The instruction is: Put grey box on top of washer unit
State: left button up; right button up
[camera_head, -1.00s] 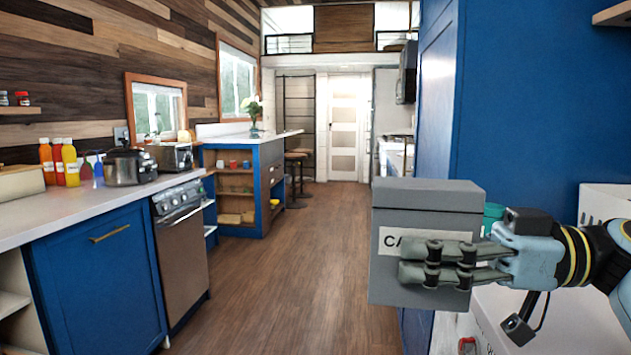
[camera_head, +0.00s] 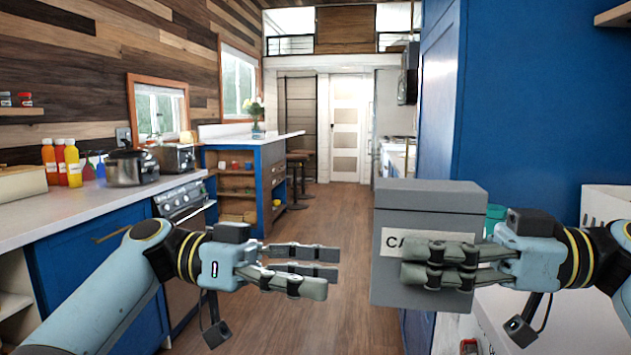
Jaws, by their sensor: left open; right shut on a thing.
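The grey box (camera_head: 412,210) with a white label on its front is held upright in the air at the right of the head view. My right gripper (camera_head: 432,262) is shut on it, its fingers lying across the front and partly hiding the label. My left gripper (camera_head: 330,272) is open and empty, to the left of the box and apart from it, its fingers pointing right. A white unit (camera_head: 480,320) shows at the lower right, partly hidden behind the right arm; I cannot tell whether it is the washer unit.
A white basket (camera_head: 605,200) and a teal item (camera_head: 494,214) are behind my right arm. A tall blue cabinet (camera_head: 520,100) stands at the right. A counter (camera_head: 60,220) with bottles and a cooker runs along the left. The wooden floor (camera_head: 340,215) ahead is clear.

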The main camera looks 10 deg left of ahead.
aim_at(431, 184)
pick_arm(q)
notch_tip(431, 184, up, 10)
jog(key=w+m+g, duration=0.1)
jog(key=m, duration=0.2)
jog(key=d, duration=1.1)
jog(key=shift+w+d, duration=0.2)
jog(key=shift+d, duration=0.2)
jog(key=c, duration=1.2)
jog(key=shift+r, duration=0.1)
jog(key=shift+c, duration=0.6)
pick_arm(e)
jog(key=o, duration=1.4)
jog(key=shift+c, duration=0.2)
